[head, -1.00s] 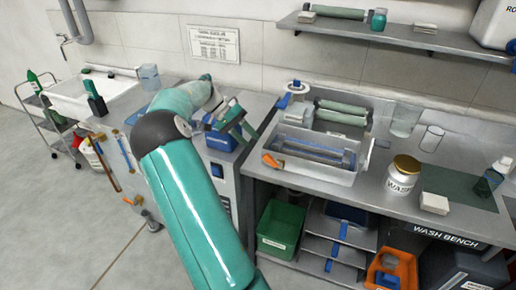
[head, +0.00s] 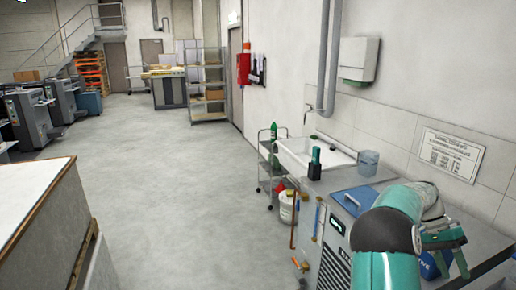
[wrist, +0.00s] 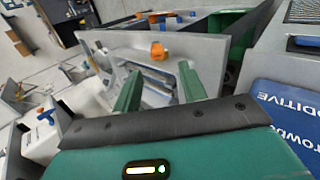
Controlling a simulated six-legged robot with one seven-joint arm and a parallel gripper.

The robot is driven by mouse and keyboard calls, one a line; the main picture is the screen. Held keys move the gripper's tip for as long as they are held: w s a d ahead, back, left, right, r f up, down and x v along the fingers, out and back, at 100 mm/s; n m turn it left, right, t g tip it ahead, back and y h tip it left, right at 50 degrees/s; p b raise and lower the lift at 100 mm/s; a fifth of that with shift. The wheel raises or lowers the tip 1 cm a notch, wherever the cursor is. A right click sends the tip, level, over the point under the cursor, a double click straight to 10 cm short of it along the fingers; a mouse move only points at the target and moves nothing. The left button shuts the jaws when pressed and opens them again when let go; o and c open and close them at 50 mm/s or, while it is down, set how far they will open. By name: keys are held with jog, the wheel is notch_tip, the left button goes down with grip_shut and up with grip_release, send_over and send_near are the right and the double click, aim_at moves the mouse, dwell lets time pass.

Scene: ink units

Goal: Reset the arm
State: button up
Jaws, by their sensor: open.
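My teal arm reaches in from the lower right of the head view, over a grey unit beside the wall. My gripper (head: 448,256) is at its end, above that unit, with nothing visible in its jaws. In the wrist view its two green fingers (wrist: 160,80) stand well apart and empty. Beyond them is a grey metal tray (wrist: 212,48) with an orange item (wrist: 158,50) at its rim. A blue surface with white lettering (wrist: 288,112) is close on the right of the gripper.
A sink (head: 304,157), a dark bottle (head: 315,163) and a clear beaker (head: 368,162) stand along the wall. A wire trolley (head: 267,160) is beyond them. A large white-topped stack (head: 35,195) fills the lower left. The floor (head: 190,190) between is open.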

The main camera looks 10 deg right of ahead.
jog(key=w+a+r+n+t, duration=0.1)
jog(key=a+r+n+t, duration=0.3)
jog(key=a, duration=0.9)
jog(key=a+r+n+t, duration=0.4)
jog(key=a+r, duration=0.1)
jog(key=a, duration=0.8)
jog(key=s+a+n+t, duration=0.3)
jog(key=s+a, duration=0.2)
jog(key=a, duration=0.4)
jog(key=s+a+n+t+y, duration=0.1)
jog(key=s+a+n+t, duration=0.2)
jog(key=a, duration=0.7)
jog(key=shift+s+a+r+n, duration=0.15)
jog(key=shift+s+a+n, duration=0.1)
jog(key=shift+s+n, duration=0.65)
jog(key=shift+s, duration=0.1)
jog(key=shift+c, duration=0.6)
jog(key=shift+d, duration=0.2)
